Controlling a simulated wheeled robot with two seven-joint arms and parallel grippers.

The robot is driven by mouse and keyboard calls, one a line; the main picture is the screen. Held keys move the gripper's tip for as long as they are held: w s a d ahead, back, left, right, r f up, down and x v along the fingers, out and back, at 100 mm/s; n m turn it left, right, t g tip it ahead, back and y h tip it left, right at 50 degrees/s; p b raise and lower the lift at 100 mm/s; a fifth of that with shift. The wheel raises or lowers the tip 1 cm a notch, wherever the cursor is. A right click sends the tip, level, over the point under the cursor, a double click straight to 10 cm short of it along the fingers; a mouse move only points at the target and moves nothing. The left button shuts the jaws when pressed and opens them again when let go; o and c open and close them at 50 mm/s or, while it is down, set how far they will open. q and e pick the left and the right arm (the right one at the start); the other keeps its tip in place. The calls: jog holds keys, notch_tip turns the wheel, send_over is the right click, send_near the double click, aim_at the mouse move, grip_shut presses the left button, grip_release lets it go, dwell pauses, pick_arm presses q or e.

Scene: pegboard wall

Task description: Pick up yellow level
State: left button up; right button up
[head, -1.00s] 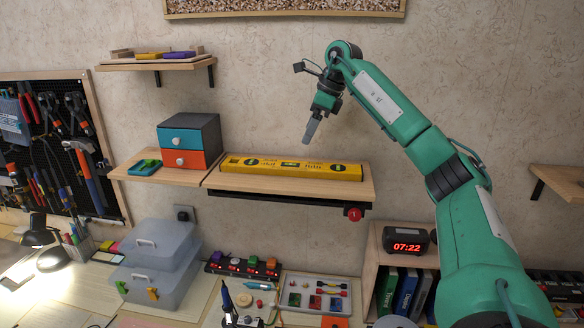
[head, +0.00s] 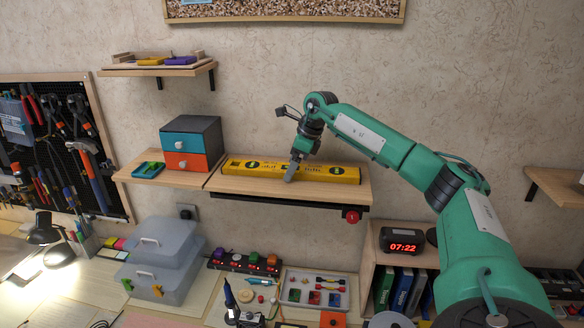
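The yellow level (head: 325,172) lies flat along a wooden wall shelf (head: 232,184), right of the drawer box. My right gripper (head: 290,176) points down at the middle of the level. Its grey finger overlaps the level's front face in the head view. I see the fingers edge-on, so I cannot tell whether they are open or around the level. The level still rests on the shelf. My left gripper is not in view.
A drawer box (head: 190,143) with blue and orange fronts stands left of the level. A red knob (head: 351,216) sits under the shelf. Below are a digital clock (head: 402,240), clear bins (head: 160,262) and a power strip (head: 243,264). Bare wall lies above the level.

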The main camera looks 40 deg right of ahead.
jog(key=c, duration=1.3)
